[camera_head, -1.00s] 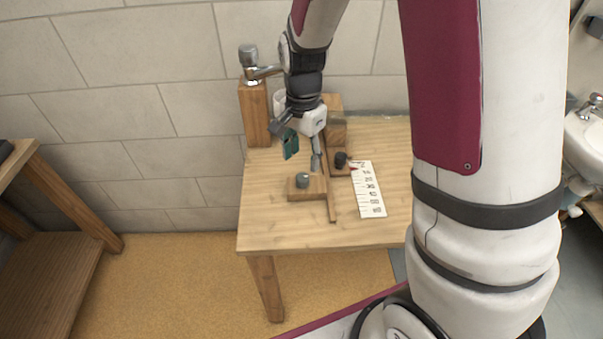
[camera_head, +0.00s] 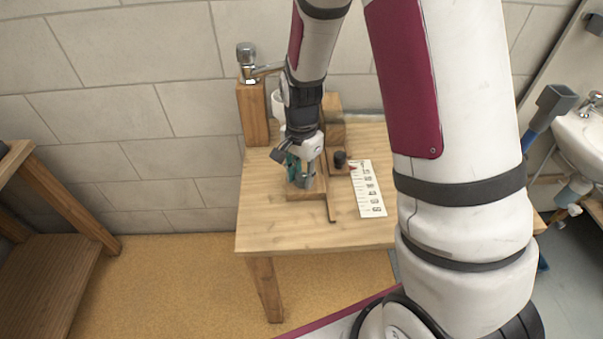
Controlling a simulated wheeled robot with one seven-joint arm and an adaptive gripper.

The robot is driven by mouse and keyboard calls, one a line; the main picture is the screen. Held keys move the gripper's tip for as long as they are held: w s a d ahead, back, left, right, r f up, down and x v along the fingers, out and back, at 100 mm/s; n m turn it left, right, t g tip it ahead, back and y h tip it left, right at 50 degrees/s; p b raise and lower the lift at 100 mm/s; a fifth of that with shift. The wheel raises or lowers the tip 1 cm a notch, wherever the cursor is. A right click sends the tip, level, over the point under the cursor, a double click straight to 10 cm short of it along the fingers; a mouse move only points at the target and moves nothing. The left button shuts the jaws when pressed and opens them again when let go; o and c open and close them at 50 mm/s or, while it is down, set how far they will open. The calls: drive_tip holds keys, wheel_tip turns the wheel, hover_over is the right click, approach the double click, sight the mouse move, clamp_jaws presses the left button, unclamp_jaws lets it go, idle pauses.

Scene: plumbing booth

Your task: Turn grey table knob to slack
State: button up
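The wooden block (camera_head: 306,196) that carries the grey knob lies on the table, left of a long wooden strip. My gripper (camera_head: 300,180) is pointed down right at the knob's place, with its fingers low over the block. The fingers hide most or all of the grey knob. I cannot tell whether they are closed on it or only around it.
The wooden table (camera_head: 280,234) is bare at its front. A black knob (camera_head: 340,158) and a white printed scale strip (camera_head: 368,190) with a red pointer lie right of the gripper. A wooden post with a metal tap (camera_head: 247,62) stands behind left. A sink (camera_head: 585,140) is at far right.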

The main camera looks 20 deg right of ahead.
drive_tip(key=shift+c, duration=0.6)
drive_tip(key=shift+n, duration=0.3)
drive_tip(key=n, duration=0.3)
drive_tip(key=n+p, duration=0.1)
drive_tip(key=n, duration=0.8)
drive_tip(key=shift+n+p, duration=0.3)
drive_tip(key=shift+p, duration=0.05)
drive_tip(key=n+p, duration=0.1)
drive_tip(key=n, duration=0.3)
drive_tip(key=shift+n, duration=0.3)
